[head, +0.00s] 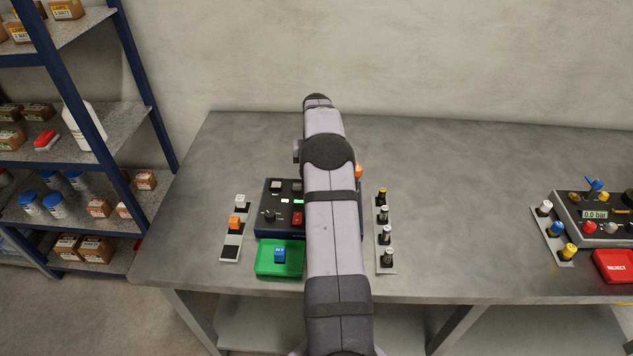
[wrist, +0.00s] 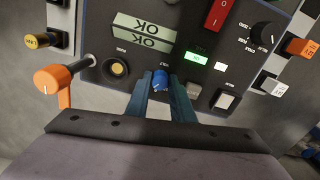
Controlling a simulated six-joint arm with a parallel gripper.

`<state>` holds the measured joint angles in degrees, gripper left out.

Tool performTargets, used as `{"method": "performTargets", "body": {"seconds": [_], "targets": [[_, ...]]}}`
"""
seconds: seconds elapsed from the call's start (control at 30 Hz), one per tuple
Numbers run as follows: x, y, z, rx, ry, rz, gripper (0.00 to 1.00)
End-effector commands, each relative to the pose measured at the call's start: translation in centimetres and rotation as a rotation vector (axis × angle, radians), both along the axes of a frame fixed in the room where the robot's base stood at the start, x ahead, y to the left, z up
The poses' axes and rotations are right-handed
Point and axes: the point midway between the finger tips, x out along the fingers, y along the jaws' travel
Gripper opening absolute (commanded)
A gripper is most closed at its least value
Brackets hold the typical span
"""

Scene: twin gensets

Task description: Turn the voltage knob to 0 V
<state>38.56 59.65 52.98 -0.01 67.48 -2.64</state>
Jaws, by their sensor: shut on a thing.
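My gripper (wrist: 162,98) is shut on a small blue knob (wrist: 160,78) on the dark control panel (wrist: 98,32) in the wrist view. The two blue-grey fingers stand on either side of the knob. A light pointer mark shows on the knob, but its small label and scale are too blurred to read. In the head view my arm covers the gripper, the blue knob and the panel's middle. The panel's left part (head: 267,228) shows there.
On the panel are a black knob (wrist: 266,38), a red rocker switch (wrist: 218,12), two OK displays and an orange-handled lever (wrist: 56,82). A green tray (head: 263,270) with a blue block sits in front.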

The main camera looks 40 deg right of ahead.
Motion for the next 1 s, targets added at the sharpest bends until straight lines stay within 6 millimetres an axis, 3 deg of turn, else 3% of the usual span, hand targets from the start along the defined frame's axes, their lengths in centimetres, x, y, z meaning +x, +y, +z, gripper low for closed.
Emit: {"method": "performTargets", "body": {"seconds": [0.6,1.0], "targets": [[0.17,-0.09,0.23,-0.004,-0.006,0.487,0.0],[0.22,-0.1,0.27,-0.006,-0.007,0.622,0.0]]}}
